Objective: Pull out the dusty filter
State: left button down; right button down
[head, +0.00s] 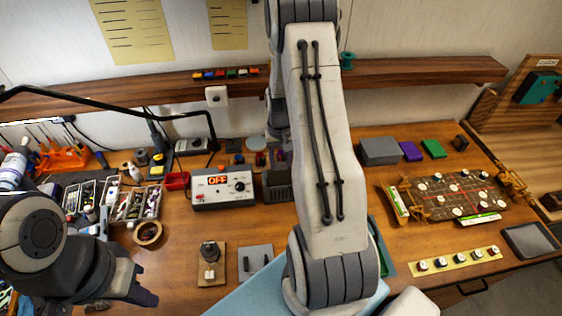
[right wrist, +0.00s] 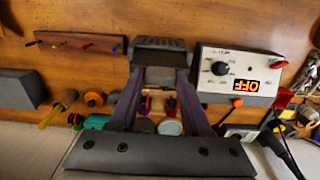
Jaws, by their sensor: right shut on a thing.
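A dark grey box with a ribbed face (right wrist: 158,44) stands beside the control unit in the right wrist view. In the head view the dark box (head: 276,192) shows just right of that unit, partly hidden by my right arm. I cannot tell the filter apart from its housing, nor see dust. My right gripper (right wrist: 160,76) is shut on the near part of this box, one finger on each side. In the head view my right arm hides the fingers. My left gripper (head: 140,292) is low at the left, over the table's front, away from the box; its jaw opening is unclear.
The control unit (head: 223,187) reads OFF. Several knobs and small parts (right wrist: 150,103) lie under my right gripper. A grey box (head: 380,151) and a circuit board (head: 452,198) lie to the right. A tool tray (head: 137,202) and a tape roll (head: 148,233) lie left.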

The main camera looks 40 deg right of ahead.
jog(key=shift+r+p, duration=1.4)
jog(key=shift+r, duration=0.65)
jog(key=shift+r+p, duration=0.75)
jog(key=shift+r, duration=0.55)
